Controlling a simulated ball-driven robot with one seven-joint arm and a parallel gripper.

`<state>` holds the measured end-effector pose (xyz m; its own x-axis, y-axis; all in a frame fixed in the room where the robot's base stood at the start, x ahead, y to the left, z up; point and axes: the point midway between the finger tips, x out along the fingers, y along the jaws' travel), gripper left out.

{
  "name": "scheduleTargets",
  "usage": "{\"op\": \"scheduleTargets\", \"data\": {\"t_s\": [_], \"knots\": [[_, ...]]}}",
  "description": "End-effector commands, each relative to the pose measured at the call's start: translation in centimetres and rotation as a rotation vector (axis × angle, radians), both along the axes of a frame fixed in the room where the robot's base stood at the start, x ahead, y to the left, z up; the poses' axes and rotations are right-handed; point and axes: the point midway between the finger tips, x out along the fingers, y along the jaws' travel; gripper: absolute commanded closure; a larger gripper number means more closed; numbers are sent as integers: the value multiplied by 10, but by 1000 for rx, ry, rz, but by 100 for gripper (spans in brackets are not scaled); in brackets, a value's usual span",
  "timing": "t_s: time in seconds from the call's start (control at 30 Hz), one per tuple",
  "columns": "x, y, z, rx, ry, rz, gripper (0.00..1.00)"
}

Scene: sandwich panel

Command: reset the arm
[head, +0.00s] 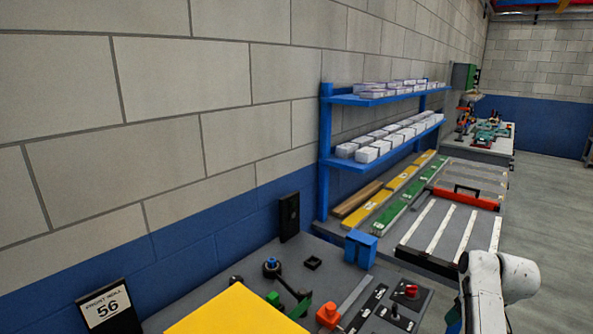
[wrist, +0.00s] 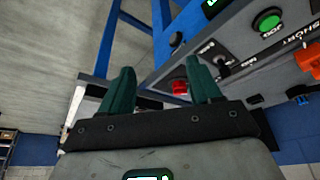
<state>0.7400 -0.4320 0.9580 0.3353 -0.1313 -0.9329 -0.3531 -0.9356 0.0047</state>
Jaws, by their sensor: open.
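My gripper (wrist: 162,76) shows in the wrist view with two dark green fingers set well apart. It is open, and nothing is held between the fingers. A control panel (wrist: 230,48) with a green button (wrist: 267,21), toggle switches and a red knob (wrist: 179,87) lies beyond the fingers, to the upper right. In the head view my white arm (head: 490,285) stands at the lower right edge. The fingers cannot be made out there.
In the head view a workbench (head: 235,266) carries a yellow block (head: 238,312), an orange part (head: 328,315), a blue block (head: 360,248) and switch plates (head: 396,316). Blue shelves (head: 325,150) with white boxes stand behind. Open floor (head: 550,220) lies to the right.

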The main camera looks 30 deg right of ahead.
Motion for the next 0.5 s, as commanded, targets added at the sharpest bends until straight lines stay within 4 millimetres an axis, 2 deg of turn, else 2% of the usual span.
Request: {"op": "scheduleTargets", "data": {"t_s": [0.27,0.37,0.5], "knots": [[-7,51,-29,8,42,28,37],[-13,77,-42,10,63,45,37],[-27,126,-64,15,99,79,37]]}}
